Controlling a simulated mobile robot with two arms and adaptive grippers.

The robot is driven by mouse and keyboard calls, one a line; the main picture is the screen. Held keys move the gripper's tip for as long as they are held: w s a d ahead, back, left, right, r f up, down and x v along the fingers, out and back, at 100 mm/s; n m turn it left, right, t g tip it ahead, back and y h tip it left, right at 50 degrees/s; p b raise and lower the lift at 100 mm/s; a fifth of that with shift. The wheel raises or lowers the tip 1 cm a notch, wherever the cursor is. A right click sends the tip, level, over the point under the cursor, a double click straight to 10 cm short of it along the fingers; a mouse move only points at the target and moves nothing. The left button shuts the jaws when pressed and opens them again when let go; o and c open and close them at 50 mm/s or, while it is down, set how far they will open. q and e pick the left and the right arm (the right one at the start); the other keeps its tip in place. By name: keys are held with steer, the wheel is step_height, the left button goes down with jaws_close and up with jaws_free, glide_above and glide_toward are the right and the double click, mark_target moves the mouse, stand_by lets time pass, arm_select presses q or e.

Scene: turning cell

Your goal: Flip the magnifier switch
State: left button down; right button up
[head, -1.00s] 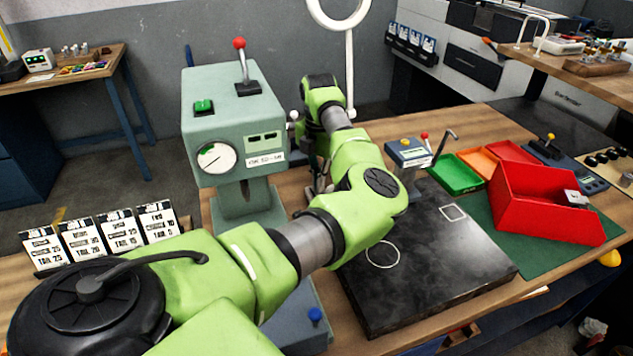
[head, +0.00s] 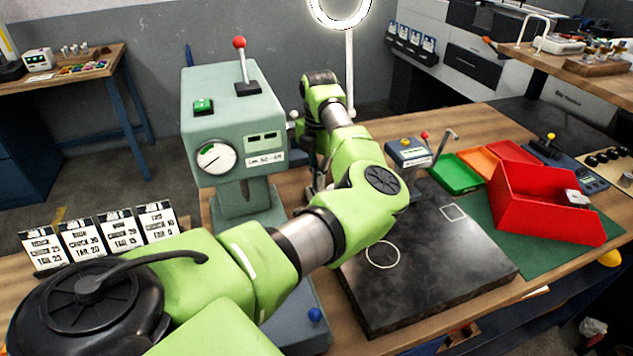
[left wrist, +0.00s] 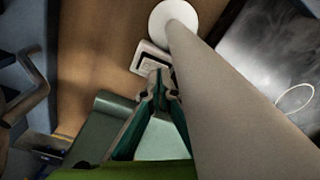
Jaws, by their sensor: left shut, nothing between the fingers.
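The magnifier lamp's ring (head: 341,26) is lit bright white at the top of the head view, on a white post (head: 350,70). In the left wrist view its post (left wrist: 225,95) crosses in front of the camera and meets a round white base (left wrist: 173,17). A small pale switch plate (left wrist: 149,58) lies beside that base on the wood. My left gripper (left wrist: 160,78) is shut and empty, its fingertips at the near edge of the switch plate; contact is unclear. In the head view my left arm mostly hides the gripper and the switch.
A green press (head: 228,115) with a red-knobbed lever stands left of my arm. A dark stone plate (head: 430,260) lies to the right, with a red bin (head: 545,205) and small trays beyond. Card stands (head: 98,238) are at the left. The plate's top is clear.

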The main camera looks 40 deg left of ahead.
arm_select(q)
steer(key=shift+r+p, duration=1.1)
steer(key=shift+r, duration=1.75)
